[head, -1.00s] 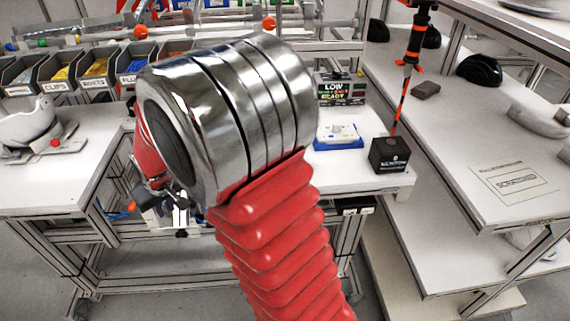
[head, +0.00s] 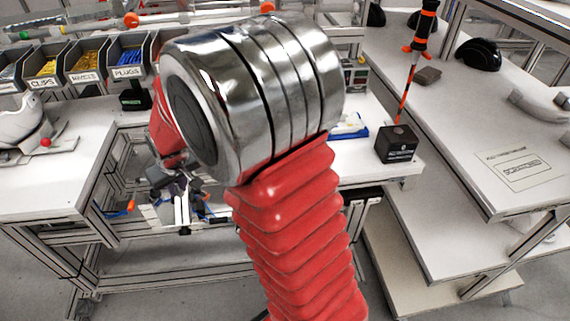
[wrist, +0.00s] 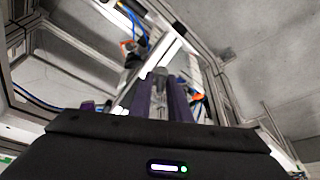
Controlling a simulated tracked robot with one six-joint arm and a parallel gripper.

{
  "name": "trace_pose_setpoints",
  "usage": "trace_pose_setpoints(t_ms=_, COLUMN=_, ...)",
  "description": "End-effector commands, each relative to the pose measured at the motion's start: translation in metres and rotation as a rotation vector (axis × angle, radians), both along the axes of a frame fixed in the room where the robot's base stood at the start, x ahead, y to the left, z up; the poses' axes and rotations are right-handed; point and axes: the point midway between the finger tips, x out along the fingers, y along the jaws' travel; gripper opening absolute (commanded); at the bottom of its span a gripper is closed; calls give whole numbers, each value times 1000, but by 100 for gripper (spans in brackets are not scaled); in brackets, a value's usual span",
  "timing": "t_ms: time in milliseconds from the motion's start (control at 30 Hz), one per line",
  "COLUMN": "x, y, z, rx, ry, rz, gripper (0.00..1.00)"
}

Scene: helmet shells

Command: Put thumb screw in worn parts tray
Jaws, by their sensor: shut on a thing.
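My gripper (head: 182,205) hangs low beyond my red and chrome arm in the head view, in front of the bench frame. In the wrist view its two purple fingers (wrist: 161,98) are shut on a small, pale, shiny thing (wrist: 160,74), seemingly the thumb screw. The picture is too blurred to show its shape well. In the head view the screw cannot be made out at the gripper. I cannot identify the worn parts tray in either view; my arm hides part of the bench.
Labelled bins, including clips (head: 46,83) and plugs (head: 128,72), line the back left bench. A blue tray (head: 358,132) is partly hidden by my arm. A black box (head: 397,144) stands at the bench's right corner. White shelves (head: 455,125) fill the right side.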

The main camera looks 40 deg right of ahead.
Motion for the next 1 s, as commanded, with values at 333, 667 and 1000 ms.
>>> trace_pose_setpoints(t_ms=333, x=-24, y=-95, z=48, rx=-11, ry=13, rz=-67, gripper=0)
trace_pose_setpoints(t_ms=667, x=-74, y=-184, z=103, rx=-8, ry=21, rz=-117, gripper=0)
trace_pose_setpoints(t_ms=1000, x=-140, y=-249, z=158, rx=-1, ry=7, rz=-143, gripper=0)
